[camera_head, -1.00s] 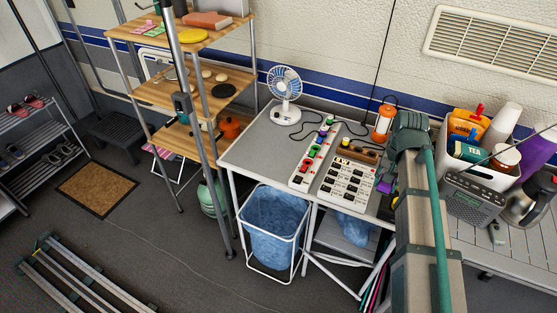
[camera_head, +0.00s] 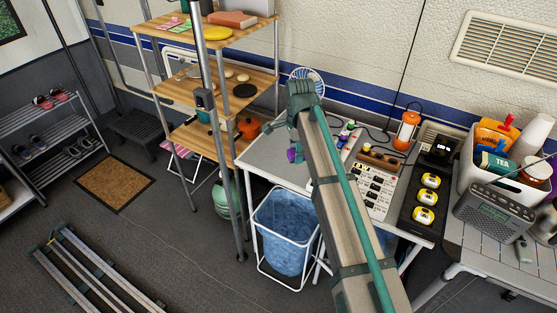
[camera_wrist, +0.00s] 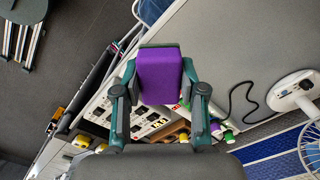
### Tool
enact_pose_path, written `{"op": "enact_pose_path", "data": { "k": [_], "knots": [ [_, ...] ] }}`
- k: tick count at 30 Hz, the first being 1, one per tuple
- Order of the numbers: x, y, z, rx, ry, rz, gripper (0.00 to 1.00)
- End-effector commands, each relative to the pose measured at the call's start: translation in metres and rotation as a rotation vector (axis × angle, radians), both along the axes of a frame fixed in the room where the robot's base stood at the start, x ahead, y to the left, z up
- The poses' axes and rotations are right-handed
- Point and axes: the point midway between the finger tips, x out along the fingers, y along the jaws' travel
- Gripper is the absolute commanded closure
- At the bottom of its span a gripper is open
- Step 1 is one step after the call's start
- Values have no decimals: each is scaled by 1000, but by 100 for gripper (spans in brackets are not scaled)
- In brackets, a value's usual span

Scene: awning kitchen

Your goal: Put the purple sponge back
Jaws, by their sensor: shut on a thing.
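My gripper (camera_wrist: 160,82) is shut on the purple sponge (camera_wrist: 160,68), a block held upright between its two fingers in the wrist view. In the head view, the sponge (camera_head: 292,155) shows as a small purple patch below my gripper (camera_head: 294,146), in front of the left part of the grey table (camera_head: 262,153). It appears to be held in the air, clear of the table. My arm hides part of the table and the white fan.
A wooden shelf rack (camera_head: 205,92) with metal posts stands left of the table; pink and green flat pieces (camera_head: 181,27) lie on its top shelf. A blue-lined bin (camera_head: 283,232) stands below the table. An orange lantern (camera_head: 407,130) and a black tray (camera_head: 408,208) are to the right.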

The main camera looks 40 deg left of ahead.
Motion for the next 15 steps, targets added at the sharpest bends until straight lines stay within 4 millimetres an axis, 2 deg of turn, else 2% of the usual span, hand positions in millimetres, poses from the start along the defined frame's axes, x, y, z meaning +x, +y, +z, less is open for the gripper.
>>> {"op": "enact_pose_path", "data": {
  "k": [11,15],
  "knots": [
    [36,71,-29,-2,1,-7,92],
    [46,92,-51,-2,2,-7,92]
  ]
}}
